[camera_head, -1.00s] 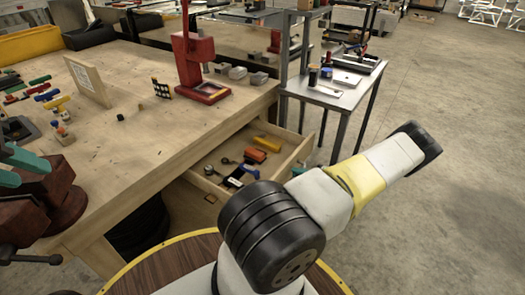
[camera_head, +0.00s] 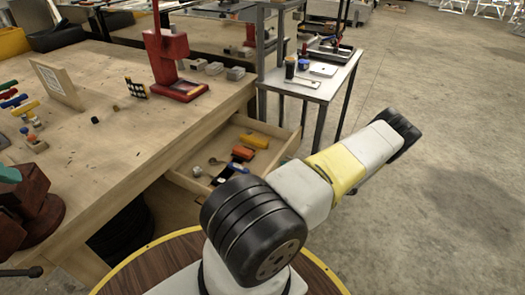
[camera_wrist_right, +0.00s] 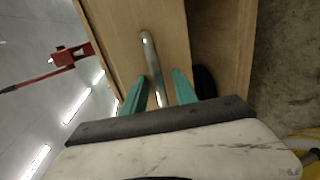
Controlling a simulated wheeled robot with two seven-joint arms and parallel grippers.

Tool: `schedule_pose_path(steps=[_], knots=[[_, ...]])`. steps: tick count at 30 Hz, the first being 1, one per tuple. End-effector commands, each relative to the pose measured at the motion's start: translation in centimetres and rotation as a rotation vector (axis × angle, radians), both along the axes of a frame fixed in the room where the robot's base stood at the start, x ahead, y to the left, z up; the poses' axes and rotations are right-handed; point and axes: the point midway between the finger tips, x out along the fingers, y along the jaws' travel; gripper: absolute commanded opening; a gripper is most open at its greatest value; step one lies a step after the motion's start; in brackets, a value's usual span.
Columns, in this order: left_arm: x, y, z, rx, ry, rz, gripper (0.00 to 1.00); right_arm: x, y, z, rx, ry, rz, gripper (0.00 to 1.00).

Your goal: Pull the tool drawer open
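The tool drawer (camera_head: 284,150) stands part way out of the wooden workbench, with its tools in sight in the head view. In the right wrist view the drawer front (camera_wrist_right: 118,38) carries a metal bar handle (camera_wrist_right: 148,50). My right gripper (camera_wrist_right: 159,78) has its teal fingers on either side of the handle. A gap shows between the handle and the right-hand finger, so the fingers look open around it.
The workbench (camera_head: 110,150) carries a red press (camera_head: 168,60), a red vise (camera_head: 35,200) and small blocks. A metal side table (camera_head: 325,88) stands just beyond the drawer. The concrete floor (camera_head: 450,160) to the right is clear.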

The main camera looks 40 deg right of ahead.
Motion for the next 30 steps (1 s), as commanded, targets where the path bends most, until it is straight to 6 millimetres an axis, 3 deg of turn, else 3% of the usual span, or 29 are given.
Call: schedule_pose_path(steps=[8, 21, 30], knots=[[0.0, 0.0, 0.0, 0.0, 0.0, 0.0, 0.36, -0.5, -0.3, 0.1, -0.002, 0.001, -0.002, 0.34], [0.0, 0.0, 0.0, 0.0, 0.0, 0.0, 0.36, -6.4, -2.7, 1.4, -0.001, 0.0, -0.001, 0.34], [0.0, 0.0, 0.0, 0.0, 0.0, 0.0, 0.36, -7.1, -3.0, 1.6, 0.0, 0.0, 0.0, 0.34]])
